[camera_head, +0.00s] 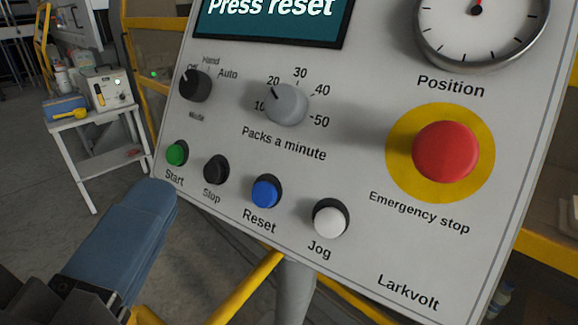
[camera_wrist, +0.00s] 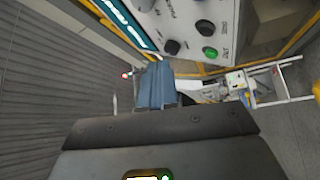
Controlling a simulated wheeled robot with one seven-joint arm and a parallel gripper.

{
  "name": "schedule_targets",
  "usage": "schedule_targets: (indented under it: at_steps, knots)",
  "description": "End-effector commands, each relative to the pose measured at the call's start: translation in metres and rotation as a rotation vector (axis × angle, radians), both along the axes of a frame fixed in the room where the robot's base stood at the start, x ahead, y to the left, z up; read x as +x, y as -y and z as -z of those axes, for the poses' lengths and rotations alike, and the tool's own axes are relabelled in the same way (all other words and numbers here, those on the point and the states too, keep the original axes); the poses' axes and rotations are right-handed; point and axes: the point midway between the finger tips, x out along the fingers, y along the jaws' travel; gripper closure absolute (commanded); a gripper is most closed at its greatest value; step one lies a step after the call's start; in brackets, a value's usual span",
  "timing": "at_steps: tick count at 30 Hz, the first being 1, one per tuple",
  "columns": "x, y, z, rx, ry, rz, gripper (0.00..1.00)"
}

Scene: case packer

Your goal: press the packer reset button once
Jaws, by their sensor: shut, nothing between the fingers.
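The packer reset button (camera_head: 266,191) is a blue round button above the label "Reset" on the grey control panel (camera_head: 340,270). It sits between the black stop button (camera_head: 216,169) and the white jog button (camera_head: 329,218). My gripper (camera_head: 157,195) has blue fingers, closed together and empty. In the head view it is at the lower left, below the green start button (camera_head: 176,153) and left of the reset button, apart from it. In the wrist view the fingers (camera_wrist: 158,70) point toward the panel's edge, with the green button (camera_wrist: 210,53) to their right. I cannot make out the reset button there.
The panel's screen (camera_head: 268,22) reads "Press reset". A red emergency stop (camera_head: 446,152) on a yellow disc is at right. Mode (camera_head: 195,86) and speed (camera_head: 286,104) knobs sit above the buttons. Yellow rails (camera_head: 245,290) run below. A white side table (camera_head: 85,122) stands behind at left.

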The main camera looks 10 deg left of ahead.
Motion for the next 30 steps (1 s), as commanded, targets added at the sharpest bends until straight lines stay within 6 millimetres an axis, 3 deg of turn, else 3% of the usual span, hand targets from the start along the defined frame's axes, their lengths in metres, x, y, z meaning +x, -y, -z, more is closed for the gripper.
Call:
schedule_targets:
  at_steps: [19,30]
  knots:
    - [0.059,0.023,0.037,-0.002,0.000,0.002,1.00]
    - [0.070,0.027,0.043,0.000,0.000,0.000,1.00]
